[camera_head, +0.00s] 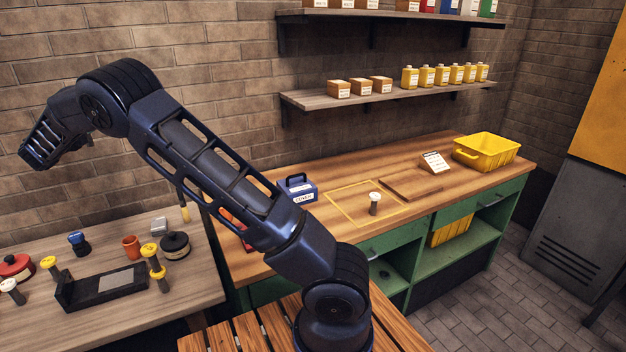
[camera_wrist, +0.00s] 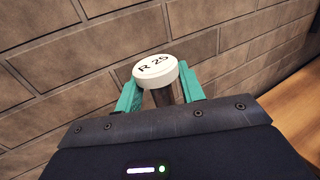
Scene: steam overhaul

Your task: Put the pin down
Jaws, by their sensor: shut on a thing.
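My gripper (camera_wrist: 162,88) has teal fingers and is shut on a pin with a white round cap (camera_wrist: 155,69) marked "R 25". The pin's grey-brown shank is between the fingers, and its lower part is hidden. In the wrist view, brick wall lies behind the pin. In the head view, my arm reaches up and to the left, above the left table; I cannot make out the fingers or held pin there. Another white-capped pin (camera_head: 375,198) stands upright inside a yellow outline (camera_head: 343,215) on the green workbench (camera_head: 440,160).
A blue box (camera_head: 298,190) and yellow bin (camera_head: 487,152) stand on the workbench. Shelves hang above.

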